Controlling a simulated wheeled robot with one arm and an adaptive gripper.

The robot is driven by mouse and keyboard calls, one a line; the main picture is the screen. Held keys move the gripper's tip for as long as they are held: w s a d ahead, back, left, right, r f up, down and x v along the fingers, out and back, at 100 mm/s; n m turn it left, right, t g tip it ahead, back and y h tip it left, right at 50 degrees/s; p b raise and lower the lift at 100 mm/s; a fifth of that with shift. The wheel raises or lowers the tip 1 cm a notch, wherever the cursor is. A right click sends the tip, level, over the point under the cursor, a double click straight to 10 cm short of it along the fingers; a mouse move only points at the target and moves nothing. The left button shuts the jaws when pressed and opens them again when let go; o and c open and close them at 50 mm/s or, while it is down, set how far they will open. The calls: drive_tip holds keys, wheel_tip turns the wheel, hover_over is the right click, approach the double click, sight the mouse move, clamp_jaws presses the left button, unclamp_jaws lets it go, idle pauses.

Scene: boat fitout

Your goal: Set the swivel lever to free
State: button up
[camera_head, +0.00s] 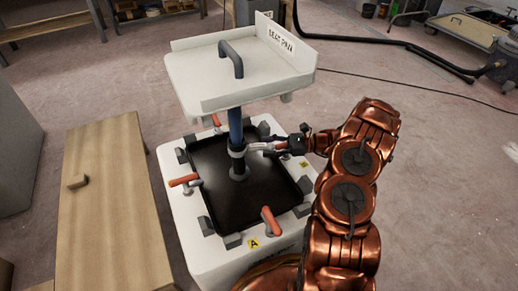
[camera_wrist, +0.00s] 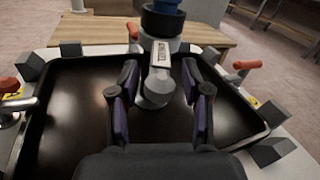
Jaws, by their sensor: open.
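The swivel lever (camera_wrist: 158,70) is a light grey arm with a small label and a rounded end, projecting from the collar on the blue post (camera_wrist: 163,18) toward my wrist camera. In the head view the lever (camera_head: 255,147) sticks out to the right of the post (camera_head: 236,128), below the seat pan. My gripper (camera_wrist: 160,78) is open, with one finger on each side of the lever; gaps show between the fingers and the lever. In the head view my gripper (camera_head: 283,146) reaches in from the right at the lever's outer end. The lever's label is too small to read.
The white seat pan (camera_head: 205,80) with a dark handle (camera_head: 231,59) sits above the post. A black tray (camera_head: 215,205) lies around the post's foot on a white base, with several red-handled clamps (camera_head: 270,222) at its edges. A wooden bench (camera_head: 110,220) stands left.

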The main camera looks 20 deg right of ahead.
sight(259, 148)
drive_tip(key=shift+b+x, duration=0.4)
drive_tip(key=shift+x, duration=1.4)
drive_tip(key=shift+c, duration=0.4)
clamp_jaws()
